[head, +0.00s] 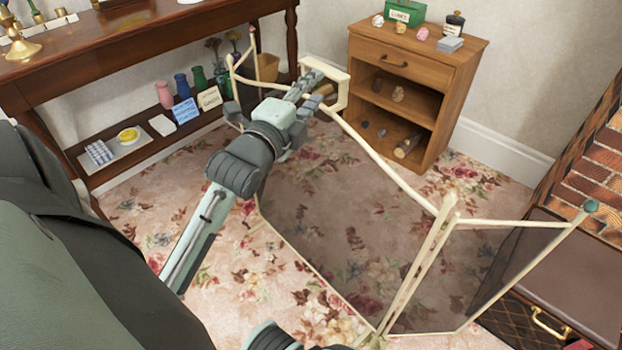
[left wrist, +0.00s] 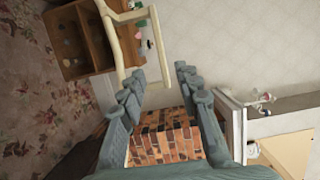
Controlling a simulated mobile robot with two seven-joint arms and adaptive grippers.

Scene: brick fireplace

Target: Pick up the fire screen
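The fire screen (head: 392,170) stands on the carpet with a cream frame and dark see-through mesh panels, its side panels angled. A squared cream handle (head: 338,74) rises from its top edge; it also shows in the left wrist view (left wrist: 161,52). My left gripper (head: 314,88) is at this handle. In the left wrist view its two fingers (left wrist: 160,88) are spread apart, with one handle bar in the gap between the fingertips. I cannot tell whether either finger touches it. My left arm hides part of the screen's left side. My right gripper is not seen.
A wooden cabinet (head: 459,75) with small items stands behind the screen. A dark wood table (head: 130,42) with bottles and cards on its lower shelf is at the left. The brick fireplace (head: 600,165) and a brown case (head: 560,262) are at the right.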

